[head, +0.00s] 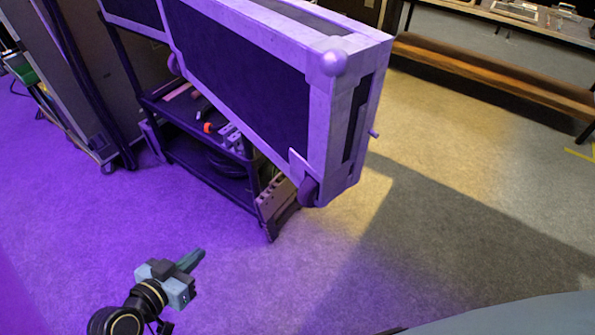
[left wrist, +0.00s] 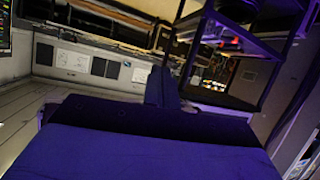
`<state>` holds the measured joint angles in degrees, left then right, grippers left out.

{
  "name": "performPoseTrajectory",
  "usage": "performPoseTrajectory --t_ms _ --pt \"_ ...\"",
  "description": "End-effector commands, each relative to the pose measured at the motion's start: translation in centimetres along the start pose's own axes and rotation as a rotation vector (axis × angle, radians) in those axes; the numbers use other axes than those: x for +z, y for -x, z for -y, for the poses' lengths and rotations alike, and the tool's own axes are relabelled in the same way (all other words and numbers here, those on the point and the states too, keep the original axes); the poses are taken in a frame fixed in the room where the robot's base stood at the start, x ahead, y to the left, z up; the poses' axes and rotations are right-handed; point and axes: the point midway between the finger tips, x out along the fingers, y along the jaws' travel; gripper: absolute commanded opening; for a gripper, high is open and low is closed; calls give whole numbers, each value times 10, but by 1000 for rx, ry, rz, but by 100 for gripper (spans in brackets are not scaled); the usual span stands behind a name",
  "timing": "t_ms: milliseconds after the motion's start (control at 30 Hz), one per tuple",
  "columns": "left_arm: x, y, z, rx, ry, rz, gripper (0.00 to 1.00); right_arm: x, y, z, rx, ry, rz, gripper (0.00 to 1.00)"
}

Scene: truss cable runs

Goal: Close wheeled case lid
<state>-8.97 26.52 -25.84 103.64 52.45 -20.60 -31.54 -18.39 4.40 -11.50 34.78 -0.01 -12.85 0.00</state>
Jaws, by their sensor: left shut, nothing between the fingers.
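The wheeled case (head: 345,85) fills the top middle of the head view. It has dark panels, pale edge trim, a rounded corner cap and small wheels on its near lower side. It sits tilted in the picture, and I cannot tell its lid from its body or how far the lid stands open. My left gripper (head: 192,260) is at the lower left, shut and empty, over open floor and well apart from the case. In the left wrist view its dark blue fingers (left wrist: 163,88) show close together. My right gripper is not in view.
A black shelf cart (head: 205,135) with tools and small parts stands beside and below the case. A bench with a wooden beam (head: 490,75) is at the upper right. The carpet (head: 340,255) in front and to the right is clear.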

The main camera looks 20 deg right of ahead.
Motion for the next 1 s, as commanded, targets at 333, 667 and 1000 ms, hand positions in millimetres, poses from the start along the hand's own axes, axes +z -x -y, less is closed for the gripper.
performPoseTrajectory --t_ms 333,667,1000 --pt "-180 85 -129 400 -157 -342 0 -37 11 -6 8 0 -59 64" --pt "-206 93 -157 463 -171 -390 0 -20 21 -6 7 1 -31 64" --pt "-226 45 -183 461 -170 -390 0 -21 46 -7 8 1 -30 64"
